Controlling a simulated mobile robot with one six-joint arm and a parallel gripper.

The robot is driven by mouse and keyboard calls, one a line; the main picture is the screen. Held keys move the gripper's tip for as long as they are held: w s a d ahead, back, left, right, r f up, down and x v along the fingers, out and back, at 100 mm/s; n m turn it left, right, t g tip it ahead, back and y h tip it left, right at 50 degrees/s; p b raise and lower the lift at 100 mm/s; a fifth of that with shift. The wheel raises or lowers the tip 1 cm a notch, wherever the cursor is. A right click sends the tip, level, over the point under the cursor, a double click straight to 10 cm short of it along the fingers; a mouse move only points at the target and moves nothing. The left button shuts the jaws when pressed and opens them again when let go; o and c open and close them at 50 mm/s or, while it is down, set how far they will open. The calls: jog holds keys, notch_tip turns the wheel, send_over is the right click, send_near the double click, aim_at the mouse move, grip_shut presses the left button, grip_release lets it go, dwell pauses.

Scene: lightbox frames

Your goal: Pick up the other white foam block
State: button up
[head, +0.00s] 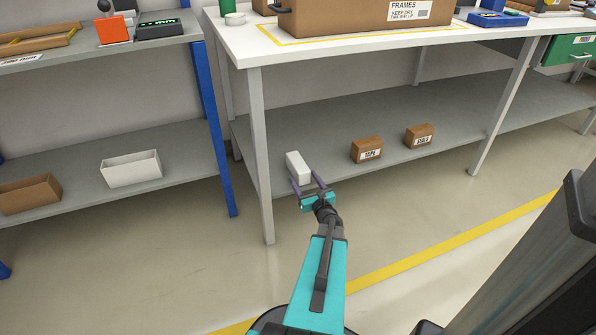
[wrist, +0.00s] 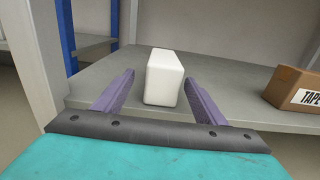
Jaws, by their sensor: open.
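A white foam block (head: 298,166) lies on the grey lower shelf (head: 330,140) of the workbench, near its left front corner. In the wrist view the white block (wrist: 163,78) shows between the two purple fingers, with a gap on each side. My gripper (head: 309,185) is open and reaches in from the front edge of the shelf, its fingers beside the near end of the block. The gripper also shows in the wrist view (wrist: 158,92). The far end of the block is partly hidden from the wrist camera.
A cardboard box labelled TAPE (head: 367,150) and another small cardboard box (head: 418,136) stand to the right on the same shelf. The grey bench leg (head: 260,150) is close on the left. A white bin (head: 131,170) and a brown bin (head: 30,195) sit on the left rack's shelf.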

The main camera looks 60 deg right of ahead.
aim_at(298, 167)
jog(key=shift+x, duration=1.6)
jog(key=shift+b, duration=0.3)
jog(key=shift+b+x, duration=0.5)
jog(key=shift+x, duration=0.3)
jog(key=b+x, duration=0.1)
jog(key=x, duration=0.1)
jog(key=shift+w+d+f, duration=0.1)
jog(key=shift+w+d, duration=0.1)
jog(key=shift+d, duration=0.2)
jog(key=shift+w+d, duration=0.25)
jog(key=shift+w, duration=0.1)
jog(key=c, duration=1.1)
